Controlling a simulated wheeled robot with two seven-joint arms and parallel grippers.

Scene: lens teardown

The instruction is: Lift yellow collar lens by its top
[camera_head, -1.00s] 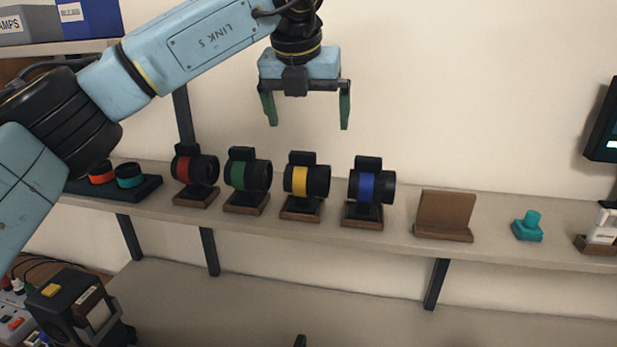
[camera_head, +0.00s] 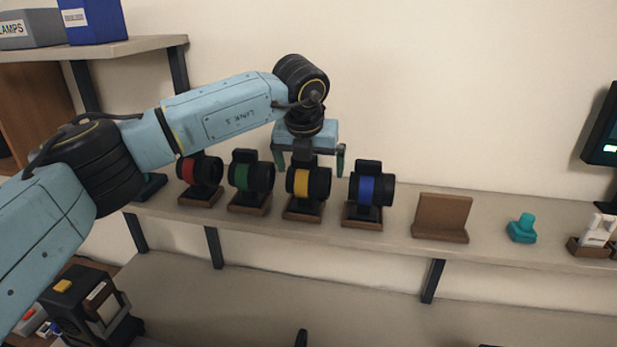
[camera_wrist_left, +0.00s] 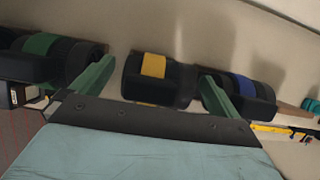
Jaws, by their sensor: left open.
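The yellow collar lens (camera_head: 301,183) is a black barrel with a yellow band, sitting on a small brown stand on the shelf, third from the left among the collared lenses. My left gripper (camera_head: 308,162) is open, pointing down, just above and around the top of this lens, with its fingers apart at left and right. In the left wrist view the yellow collar lens (camera_wrist_left: 153,68) lies between the two green fingers (camera_wrist_left: 155,90), with gaps on both sides. I cannot tell whether either finger touches it. My right gripper is not in view.
The green collar lens (camera_head: 243,177) and blue collar lens (camera_head: 366,190) stand close on either side. The red collar lens (camera_head: 188,171) is further left. An empty brown stand (camera_head: 442,216) and a teal part (camera_head: 522,228) are to the right on the shelf.

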